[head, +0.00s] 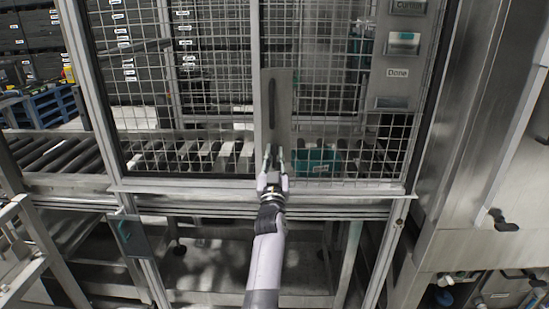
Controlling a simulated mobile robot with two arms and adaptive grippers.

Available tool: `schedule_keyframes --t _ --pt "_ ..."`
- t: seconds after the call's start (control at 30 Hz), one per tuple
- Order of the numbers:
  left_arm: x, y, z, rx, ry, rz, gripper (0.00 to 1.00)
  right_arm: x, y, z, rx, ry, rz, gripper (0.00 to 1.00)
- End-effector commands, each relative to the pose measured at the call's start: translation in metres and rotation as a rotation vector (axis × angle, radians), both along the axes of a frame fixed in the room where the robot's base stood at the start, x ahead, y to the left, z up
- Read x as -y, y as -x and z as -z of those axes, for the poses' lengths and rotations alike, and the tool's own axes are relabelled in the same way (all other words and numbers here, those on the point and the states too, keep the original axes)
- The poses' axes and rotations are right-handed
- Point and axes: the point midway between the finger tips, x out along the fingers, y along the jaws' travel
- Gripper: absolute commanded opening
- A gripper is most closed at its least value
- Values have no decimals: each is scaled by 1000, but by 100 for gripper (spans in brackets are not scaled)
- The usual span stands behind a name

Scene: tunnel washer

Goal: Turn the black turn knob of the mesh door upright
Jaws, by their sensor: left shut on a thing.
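The mesh door (215,60) stands in front of me with a grey metal plate (284,90) on its middle upright. A long dark handle (271,104) runs up and down on this plate. My left gripper (273,158) is at the lower end of the plate, below the handle. Its fingers are shut on a small dark thing, which I take for the black turn knob. The fingers hide most of the knob, so I cannot tell exactly how it is turned. My right gripper is not in view.
A metal ledge (350,188) runs below the door. A roller conveyor (62,152) stands at the left. Behind the mesh lies a teal thing (318,161). A steel housing (480,150) fills the right side.

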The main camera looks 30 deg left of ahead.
Motion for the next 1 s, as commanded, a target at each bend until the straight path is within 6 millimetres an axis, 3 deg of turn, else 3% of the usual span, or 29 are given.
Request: schedule_keyframes --t 0.5,0.53,0.7,1.0 --pt "1 0 3 4 18 2 0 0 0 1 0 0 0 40" --pt "1 0 3 4 18 2 18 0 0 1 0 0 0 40" --pt "0 0 2 5 16 2 29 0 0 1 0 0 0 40" --pt "0 0 0 8 14 0 30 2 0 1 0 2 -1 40"
